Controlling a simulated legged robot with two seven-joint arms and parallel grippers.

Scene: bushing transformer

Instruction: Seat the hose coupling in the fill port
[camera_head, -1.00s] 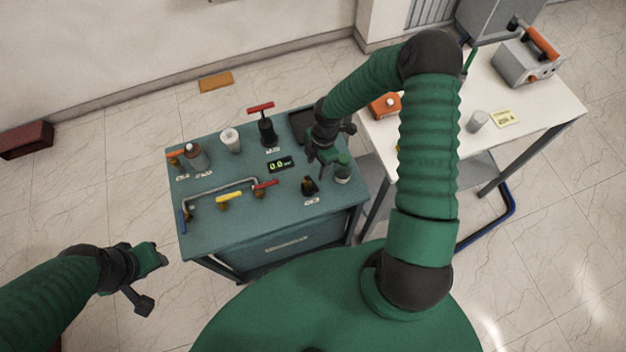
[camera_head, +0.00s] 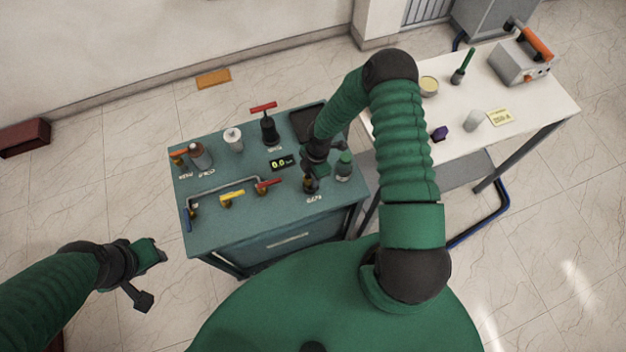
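The green cart (camera_head: 230,225) carries several valves and fittings. A small dark and brass fitting (camera_head: 311,186) with a white label in front stands near its front right; I take it for the fill port. My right gripper (camera_head: 317,172) points down right at the top of this fitting and partly hides it. Whether its fingers are shut, and whether they hold the hose coupling, is too small and hidden to tell. I cannot pick out the coupling separately. My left gripper (camera_head: 152,252) hangs over the floor left of the cart, away from everything; its finger gap is unclear.
A green-topped bottle (camera_head: 344,166) stands close right of my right gripper. A black tray (camera_head: 304,126) and a red-handled valve (camera_head: 267,126) are behind it. A red lever (camera_head: 268,184) and a grey pipe (camera_head: 222,187) lie to the left. A white table (camera_head: 515,100) stands at right.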

